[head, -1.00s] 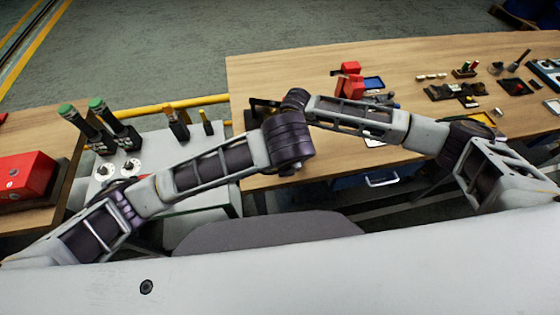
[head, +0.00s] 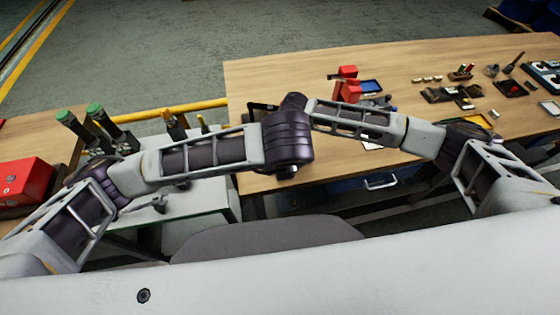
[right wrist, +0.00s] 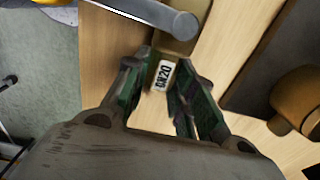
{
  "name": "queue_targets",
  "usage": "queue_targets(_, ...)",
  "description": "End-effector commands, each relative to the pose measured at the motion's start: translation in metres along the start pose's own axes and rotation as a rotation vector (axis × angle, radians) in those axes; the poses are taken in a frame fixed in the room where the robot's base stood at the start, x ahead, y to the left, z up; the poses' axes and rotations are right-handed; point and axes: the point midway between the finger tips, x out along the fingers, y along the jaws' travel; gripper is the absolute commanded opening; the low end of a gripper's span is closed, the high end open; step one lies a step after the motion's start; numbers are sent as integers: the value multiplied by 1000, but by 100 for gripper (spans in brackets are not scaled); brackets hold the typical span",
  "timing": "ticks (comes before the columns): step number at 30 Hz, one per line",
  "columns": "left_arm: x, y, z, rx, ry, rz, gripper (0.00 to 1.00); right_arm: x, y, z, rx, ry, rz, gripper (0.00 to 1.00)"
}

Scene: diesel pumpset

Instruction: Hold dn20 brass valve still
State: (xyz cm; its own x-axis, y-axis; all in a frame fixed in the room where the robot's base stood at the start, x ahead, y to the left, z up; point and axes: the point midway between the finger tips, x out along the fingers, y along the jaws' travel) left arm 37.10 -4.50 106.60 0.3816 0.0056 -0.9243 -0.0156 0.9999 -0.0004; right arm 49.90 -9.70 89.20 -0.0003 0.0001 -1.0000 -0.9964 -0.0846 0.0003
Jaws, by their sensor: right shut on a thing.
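In the right wrist view, the DN20 brass valve (right wrist: 177,46) shows as a brass body with a white label reading DN20. My right gripper (right wrist: 165,62) is shut on it, one green-lined finger on each side of the labelled part. The far part of the valve runs up behind a grey bar and is partly hidden. In the head view the valve and right gripper cannot be made out behind my arms. My left arm reaches in from the left, but its gripper is not in view.
Another brass-coloured part (right wrist: 292,100) is at the right of the right wrist view. A grey bar (right wrist: 150,12) crosses above the valve. In the head view, red blocks (head: 347,90) and small tools stand on the wooden table (head: 280,75). A red box (head: 25,182) is at left.

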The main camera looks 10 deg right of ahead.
Motion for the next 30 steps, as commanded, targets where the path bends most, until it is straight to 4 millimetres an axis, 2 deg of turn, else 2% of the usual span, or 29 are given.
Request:
queue_targets(12, 0, 0, 0, 0, 0, 1, 41, 0, 0, 0, 0, -1, -1, 0)
queue_targets(13, 0, 0, 0, 0, 0, 1, 41, 0, 0, 0, 0, -1, -1, 27)
queue_targets(18, 0, 0, 0, 0, 0, 1, 41, 0, 0, 0, 0, -1, 0, 49)
queue_targets(30, 0, 0, 0, 0, 0, 1, 41, -1, 0, 0, 0, 0, 0, 51)
